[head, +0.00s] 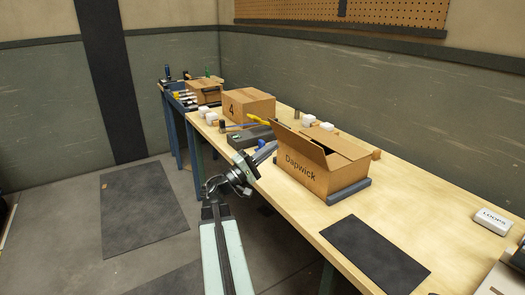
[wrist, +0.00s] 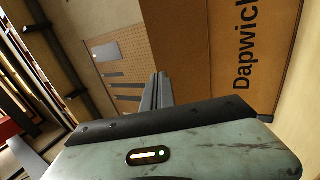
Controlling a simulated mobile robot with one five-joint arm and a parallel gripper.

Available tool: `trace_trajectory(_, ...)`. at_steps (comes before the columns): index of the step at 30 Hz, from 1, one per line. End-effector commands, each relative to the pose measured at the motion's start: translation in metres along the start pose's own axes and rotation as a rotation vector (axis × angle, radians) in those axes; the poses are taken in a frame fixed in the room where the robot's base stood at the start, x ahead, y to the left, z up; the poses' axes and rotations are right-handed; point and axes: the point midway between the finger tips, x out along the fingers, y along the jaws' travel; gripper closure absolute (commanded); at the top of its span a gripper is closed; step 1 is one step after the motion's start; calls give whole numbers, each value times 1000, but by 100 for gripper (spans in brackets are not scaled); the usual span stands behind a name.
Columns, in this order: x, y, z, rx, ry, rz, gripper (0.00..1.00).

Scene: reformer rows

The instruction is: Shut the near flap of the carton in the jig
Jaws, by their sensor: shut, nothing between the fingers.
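The carton (head: 302,176), marked "Dapwick", sits on the bench in a blue-grey jig (head: 348,191). Its near flap (head: 296,141) stands raised along the near top edge. The top behind it (head: 345,143) lies mostly flat, with a dark gap beside the raised flap. My gripper (head: 270,149) is at the carton's left side, close to the raised flap; I cannot tell whether they touch. In the wrist view my gripper (wrist: 160,90) has its fingers together and empty, with the carton's printed face (wrist: 262,50) to the right.
Another carton marked 4 (head: 248,104) and a dark tray (head: 248,135) stand farther back on the bench. A black mat (head: 374,254) lies in front of the jig, and a white box (head: 494,221) is at the right. Bare bench (head: 420,215) lies between them.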

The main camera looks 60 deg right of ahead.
Motion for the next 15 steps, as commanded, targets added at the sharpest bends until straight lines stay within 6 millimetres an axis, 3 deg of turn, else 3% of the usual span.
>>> trace_trajectory(1,14,4,0,-2,-3,0,100)
trace_trajectory(6,44,3,0,-1,-1,0,100)
trace_trajectory(15,61,0,0,-1,0,0,100)
